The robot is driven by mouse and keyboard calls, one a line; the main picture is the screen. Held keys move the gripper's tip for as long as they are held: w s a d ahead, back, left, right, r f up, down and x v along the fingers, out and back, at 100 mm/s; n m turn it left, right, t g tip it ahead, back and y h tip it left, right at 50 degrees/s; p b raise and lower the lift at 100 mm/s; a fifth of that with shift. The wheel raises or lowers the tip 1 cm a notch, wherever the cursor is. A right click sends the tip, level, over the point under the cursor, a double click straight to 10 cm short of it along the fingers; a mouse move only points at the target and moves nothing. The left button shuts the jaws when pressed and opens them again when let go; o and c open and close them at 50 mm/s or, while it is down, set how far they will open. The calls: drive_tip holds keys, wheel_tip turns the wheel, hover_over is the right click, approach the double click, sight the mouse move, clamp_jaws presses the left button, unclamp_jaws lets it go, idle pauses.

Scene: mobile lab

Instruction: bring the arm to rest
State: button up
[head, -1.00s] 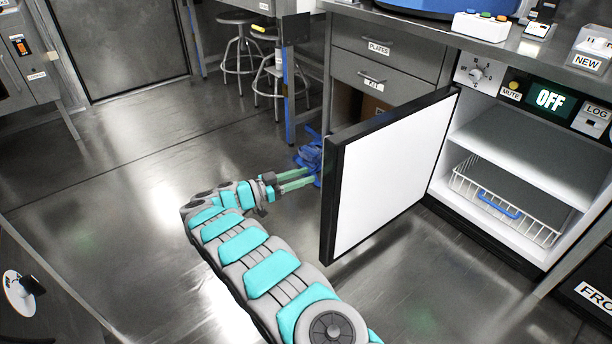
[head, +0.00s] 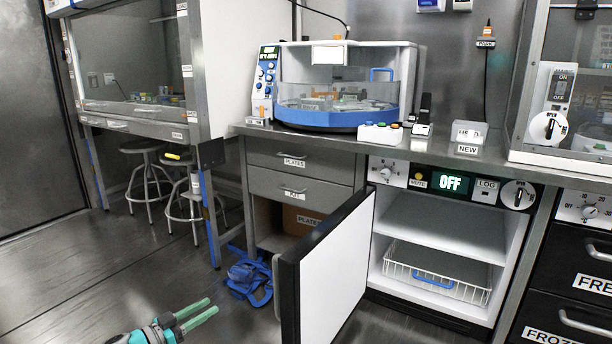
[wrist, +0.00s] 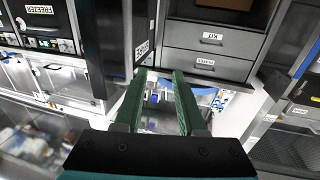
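My gripper (head: 197,312) is at the lower left of the head view, above the floor and to the left of the open cabinet door. Its two green fingers are apart with nothing between them. They also show in the wrist view (wrist: 160,105), again with a gap and nothing held. My arm behind the gripper is mostly outside the head view. The open white door (head: 330,275) stands out from the cabinet, with a gap between it and my gripper in the head view.
The open cabinet (head: 440,215) holds a wire basket (head: 437,278) and its display reads OFF. A blue strap-like heap (head: 247,275) lies on the floor left of the door. Stools (head: 150,185) stand under the left bench. Floor at lower left (head: 60,290) is clear.

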drive_tip(key=w+r+n+t+y, duration=0.45)
drive_tip(key=w+r+y, duration=0.35)
drive_tip(key=w+r, duration=0.9)
drive_tip(key=s+d+r+n+g+y, duration=0.25)
drive_tip(key=d+r+n+y, duration=0.2)
drive_tip(key=r+y, duration=0.45)
drive_tip(key=s+d+f+g+h, duration=0.1)
drive_tip(key=s+d+f+g, duration=0.3)
drive_tip(key=s+d, duration=0.8)
drive_tip(key=s+d+f+g+h, duration=0.2)
drive_tip(key=s+d+f+g, duration=0.3)
drive_tip(key=s+d, duration=0.7)
drive_tip(key=s+d+f+g+h, duration=0.1)
drive_tip(key=s+d+f+g, duration=0.4)
drive_tip(key=s, duration=3)
drive_tip(key=d+g, duration=0.3)
drive_tip(key=d, duration=0.4)
drive_tip(key=shift+s+d+f+h, duration=0.15)
drive_tip(key=shift+d+f+h, duration=0.05)
drive_tip(key=shift+d+h, duration=0.2)
